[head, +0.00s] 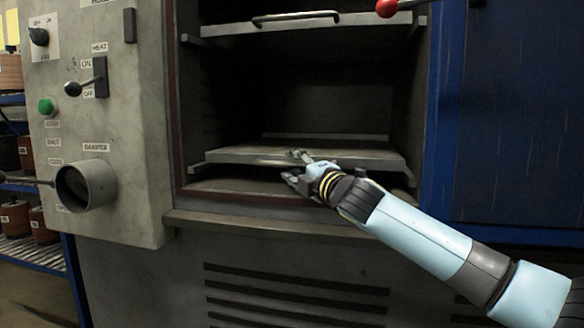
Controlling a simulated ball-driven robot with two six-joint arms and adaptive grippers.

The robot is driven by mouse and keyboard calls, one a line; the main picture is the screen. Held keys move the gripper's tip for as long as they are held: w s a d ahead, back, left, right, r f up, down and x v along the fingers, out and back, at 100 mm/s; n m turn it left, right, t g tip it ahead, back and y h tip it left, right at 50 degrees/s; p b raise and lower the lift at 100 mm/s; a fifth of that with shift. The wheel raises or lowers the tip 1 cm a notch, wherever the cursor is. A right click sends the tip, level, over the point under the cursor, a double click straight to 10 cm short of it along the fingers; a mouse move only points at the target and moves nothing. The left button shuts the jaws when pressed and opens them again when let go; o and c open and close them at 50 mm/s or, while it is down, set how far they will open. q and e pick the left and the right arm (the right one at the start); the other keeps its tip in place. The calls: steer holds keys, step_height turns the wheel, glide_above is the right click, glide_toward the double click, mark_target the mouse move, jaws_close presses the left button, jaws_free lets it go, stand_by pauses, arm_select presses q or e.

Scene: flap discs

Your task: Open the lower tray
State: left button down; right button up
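The lower tray (365,159) is a flat grey metal shelf low in the open oven chamber. It lies level, with its front edge near the chamber opening. My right gripper (296,167) reaches in from the lower right to the middle of the tray's front edge. Its fingers are apart, one by the tray's top edge and one lower. The gripper hides the middle of the front edge, and I cannot tell whether it touches a handle there. My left gripper is out of view.
An upper tray (225,29) with a bar handle (295,16) sits above. A red knob (386,8) is at the top right. The control panel (127,130) with levers and a round damper (87,186) stands left. The space between the trays is empty.

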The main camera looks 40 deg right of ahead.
steer(key=shift+w+r, duration=0.1)
steer(key=shift+w, duration=0.45)
jaws_close()
